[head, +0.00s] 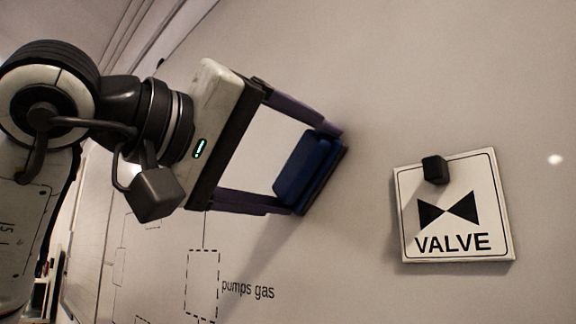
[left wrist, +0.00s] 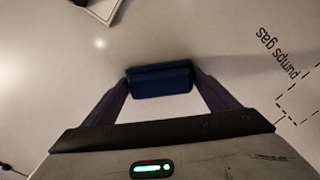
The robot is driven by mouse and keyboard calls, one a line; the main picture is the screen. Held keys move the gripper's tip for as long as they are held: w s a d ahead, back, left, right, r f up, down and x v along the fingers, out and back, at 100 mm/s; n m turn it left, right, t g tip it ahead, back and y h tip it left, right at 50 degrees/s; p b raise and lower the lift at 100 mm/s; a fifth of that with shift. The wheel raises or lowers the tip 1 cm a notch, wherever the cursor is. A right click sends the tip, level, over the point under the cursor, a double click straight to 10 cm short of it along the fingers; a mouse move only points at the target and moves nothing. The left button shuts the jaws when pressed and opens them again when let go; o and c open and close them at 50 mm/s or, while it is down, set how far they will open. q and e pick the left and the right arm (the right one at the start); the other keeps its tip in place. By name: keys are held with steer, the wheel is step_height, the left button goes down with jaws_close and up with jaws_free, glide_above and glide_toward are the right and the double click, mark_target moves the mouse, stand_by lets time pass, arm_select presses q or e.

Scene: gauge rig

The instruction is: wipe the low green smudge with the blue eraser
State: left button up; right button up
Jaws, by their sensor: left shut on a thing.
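The blue eraser (head: 308,170) is held between the two fingers of my left gripper (head: 312,168), which is shut on it. Its dark face is turned to the whiteboard (head: 360,60) and is close to it; I cannot tell whether it touches. The eraser also shows in the left wrist view (left wrist: 160,80), between the fingertips of the left gripper (left wrist: 160,84). I see no green smudge in either view; it may be hidden or out of frame. My right gripper is not in view.
A white VALVE sign (head: 455,207) with a black block (head: 435,169) at its top is on the board, right of the eraser. A dashed box drawing (head: 203,285) and the words "pumps gas" (head: 248,290) are lower down. The board between eraser and sign is bare.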

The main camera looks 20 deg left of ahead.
mark_target(248, 189)
arm_select(q)
steer(key=shift+w+a, duration=0.8)
steer(key=shift+a, duration=1.4)
steer(key=shift+w+a, duration=0.8)
steer(key=shift+a, duration=1.35)
steer(key=shift+w+a, duration=0.8)
steer(key=shift+a, duration=1.4)
steer(key=v, duration=0.6)
steer(key=shift+s, duration=0.15)
steer(key=v, duration=0.2)
steer(key=shift+s+a, duration=0.15)
steer(key=shift+s, duration=0.2)
